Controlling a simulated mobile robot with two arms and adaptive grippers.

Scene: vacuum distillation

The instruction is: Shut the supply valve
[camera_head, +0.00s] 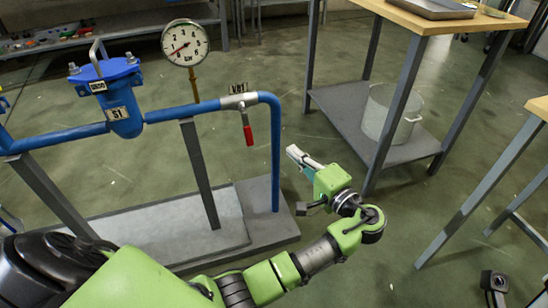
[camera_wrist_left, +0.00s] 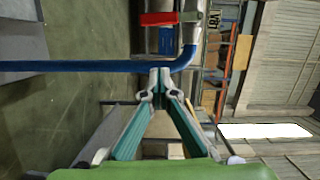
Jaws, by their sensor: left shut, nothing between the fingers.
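The valve (camera_head: 238,101) sits on the blue pipe under a tag that reads VB1. Its red lever handle (camera_head: 247,131) hangs straight down, across the horizontal pipe run. In the left wrist view the red handle (camera_wrist_left: 158,18) shows at the top, beyond the fingertips, with the valve body (camera_wrist_left: 193,14) to its right. My left gripper (camera_head: 291,150) is to the right of the handle and of the vertical pipe in the head view, apart from the handle. Its fingers meet at the tips with nothing between them, as the left wrist view (camera_wrist_left: 160,78) shows.
The blue pipe (camera_head: 275,150) bends down to a grey base (camera_head: 270,225). A pressure gauge (camera_head: 185,43) and a blue strainer (camera_head: 121,100) tagged S1 stand left of the valve. A wooden-topped table (camera_head: 470,22) with a pot (camera_head: 392,112) on its lower shelf stands behind my gripper.

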